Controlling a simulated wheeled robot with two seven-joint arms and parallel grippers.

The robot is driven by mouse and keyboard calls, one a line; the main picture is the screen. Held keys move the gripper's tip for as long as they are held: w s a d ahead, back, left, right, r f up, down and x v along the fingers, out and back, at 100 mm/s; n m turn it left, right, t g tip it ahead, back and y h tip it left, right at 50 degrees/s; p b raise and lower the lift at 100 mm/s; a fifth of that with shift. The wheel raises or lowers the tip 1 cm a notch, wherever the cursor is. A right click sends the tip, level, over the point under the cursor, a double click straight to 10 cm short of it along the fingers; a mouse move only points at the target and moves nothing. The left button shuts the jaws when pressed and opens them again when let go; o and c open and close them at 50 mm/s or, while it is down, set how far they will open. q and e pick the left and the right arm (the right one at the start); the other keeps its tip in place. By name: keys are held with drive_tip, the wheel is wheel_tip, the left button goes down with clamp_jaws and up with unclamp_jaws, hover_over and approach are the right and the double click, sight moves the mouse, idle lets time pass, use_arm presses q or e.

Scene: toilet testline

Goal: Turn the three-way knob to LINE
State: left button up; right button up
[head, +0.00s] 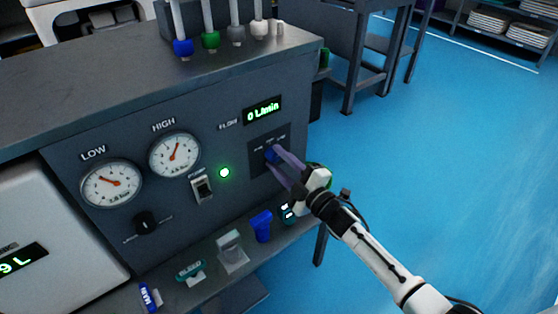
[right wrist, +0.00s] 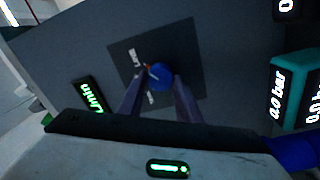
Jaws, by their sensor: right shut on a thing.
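The three-way knob is a small blue knob (head: 270,154) on a dark square plate on the right part of the panel. My right gripper (head: 278,160) reaches it from the right with its purple-grey fingers. In the right wrist view the blue knob (right wrist: 160,75) sits between the tips of the two fingers of my right gripper (right wrist: 160,84), which are shut on it. My left gripper is not in view.
The panel carries LOW (head: 111,184) and HIGH (head: 174,155) gauges, a power switch (head: 202,188), a lit green lamp (head: 224,172), a black knob (head: 145,222) and a flow display (head: 263,110) reading 0 L/min. A blue object (head: 261,226) stands on the ledge below. Open floor lies right.

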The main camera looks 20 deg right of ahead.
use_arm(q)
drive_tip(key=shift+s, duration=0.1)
use_arm(e)
drive_tip(key=o, duration=1)
drive_tip(key=shift+o, duration=0.2)
use_arm(q)
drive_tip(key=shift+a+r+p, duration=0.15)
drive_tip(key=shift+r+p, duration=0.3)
drive_tip(key=shift+p, duration=0.75)
use_arm(e)
drive_tip(key=v, duration=1)
drive_tip(key=shift+s, duration=0.15)
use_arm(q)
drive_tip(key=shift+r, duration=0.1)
use_arm(e)
drive_tip(key=shift+d, duration=0.15)
